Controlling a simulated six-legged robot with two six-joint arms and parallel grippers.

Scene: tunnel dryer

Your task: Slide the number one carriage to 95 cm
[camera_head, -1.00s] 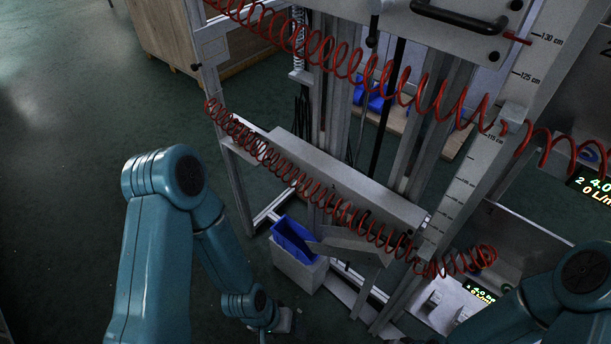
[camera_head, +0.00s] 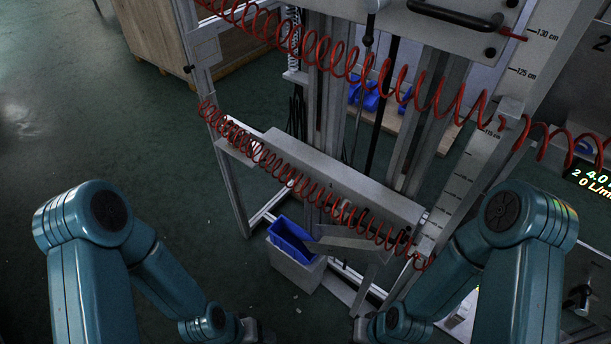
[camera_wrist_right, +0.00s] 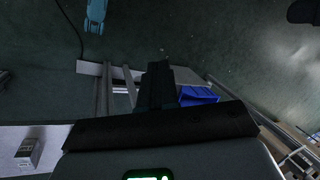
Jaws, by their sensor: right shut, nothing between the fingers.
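A grey horizontal carriage (camera_head: 345,185) spans the lower part of the upright frame, with a red coiled hose along it. I cannot read a number on it. A centimetre scale (camera_head: 468,178) stands to its right; 130, 125 and 115 cm are legible higher up, the lower marks are too small. An upper grey panel (camera_head: 400,18) bears a black handle (camera_head: 455,14). My left gripper (camera_head: 255,332) is low at the picture's bottom, its jaws unclear. My right gripper (camera_head: 358,330) is shut and empty below the carriage, apart from it; its dark fingers show in the wrist view (camera_wrist_right: 156,85).
A blue bin (camera_head: 290,238) in a grey holder stands below the carriage's left half. A lit display (camera_head: 592,182) is at the right. A wooden crate (camera_head: 160,35) stands at the back left. The floor at the left is clear.

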